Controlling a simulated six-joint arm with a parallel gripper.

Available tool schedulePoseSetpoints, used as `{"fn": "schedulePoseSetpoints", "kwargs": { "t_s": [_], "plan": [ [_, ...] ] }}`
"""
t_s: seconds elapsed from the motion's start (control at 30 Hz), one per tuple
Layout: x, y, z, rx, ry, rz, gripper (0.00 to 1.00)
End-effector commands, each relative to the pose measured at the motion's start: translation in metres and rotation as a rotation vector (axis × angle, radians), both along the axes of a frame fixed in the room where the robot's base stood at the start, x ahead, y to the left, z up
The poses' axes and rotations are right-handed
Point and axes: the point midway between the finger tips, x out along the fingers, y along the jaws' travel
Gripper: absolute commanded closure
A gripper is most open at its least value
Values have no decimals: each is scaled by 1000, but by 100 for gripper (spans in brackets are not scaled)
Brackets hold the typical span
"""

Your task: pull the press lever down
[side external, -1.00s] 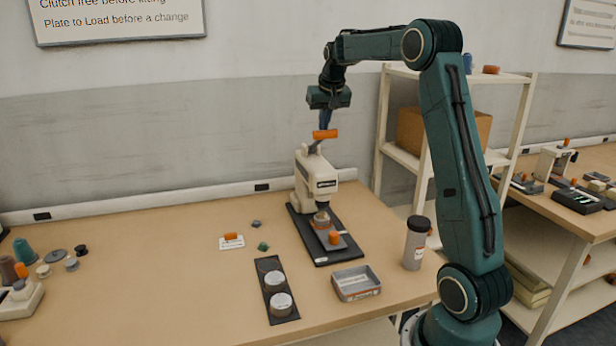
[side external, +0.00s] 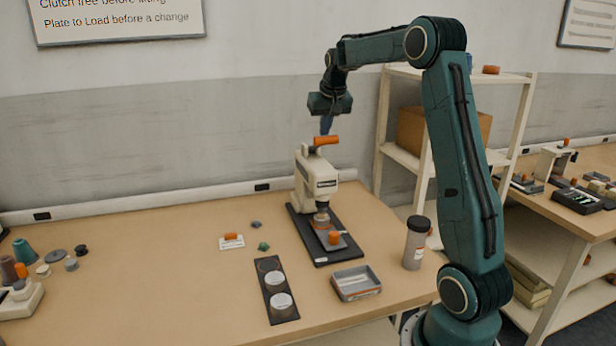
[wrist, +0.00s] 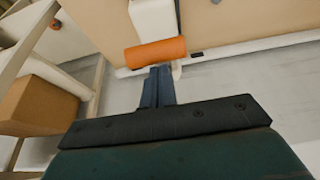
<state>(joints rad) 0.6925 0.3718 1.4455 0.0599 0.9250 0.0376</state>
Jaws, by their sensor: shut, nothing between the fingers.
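The cream press (side external: 317,179) stands on a dark base plate (side external: 345,252) on the table. Its lever ends in an orange handle (side external: 327,141) above the press head. My gripper (side external: 326,130) is shut, with its blue fingertips right at the top of the orange handle; whether they touch it I cannot tell. In the wrist view the orange handle (wrist: 155,53) lies across just beyond the shut fingers (wrist: 158,72). The press ram comes down close over the plate, near an orange knob (side external: 334,238).
A grey metal tray (side external: 357,283), a grey canister (side external: 415,243) and a black strip with round pads (side external: 277,290) stand in front of the press. A shelf (side external: 400,155) with a cardboard box is behind the arm. Small parts lie left of the press; bare table surrounds them.

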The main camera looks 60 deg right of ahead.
Motion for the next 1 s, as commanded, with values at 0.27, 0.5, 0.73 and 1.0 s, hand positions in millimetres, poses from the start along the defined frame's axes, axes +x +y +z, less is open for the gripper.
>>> {"fn": "schedulePoseSetpoints", "kwargs": {
  "t_s": [0.27, 0.5, 0.73, 1.0],
  "plan": [
    [-3, 3, -7, 1, 1, 0, 100],
    [-4, 4, -7, 2, 2, 0, 100],
    [-4, 4, -9, 3, 3, 0, 100],
    [-7, 6, -16, 3, 3, 0, 100]
  ]
}}
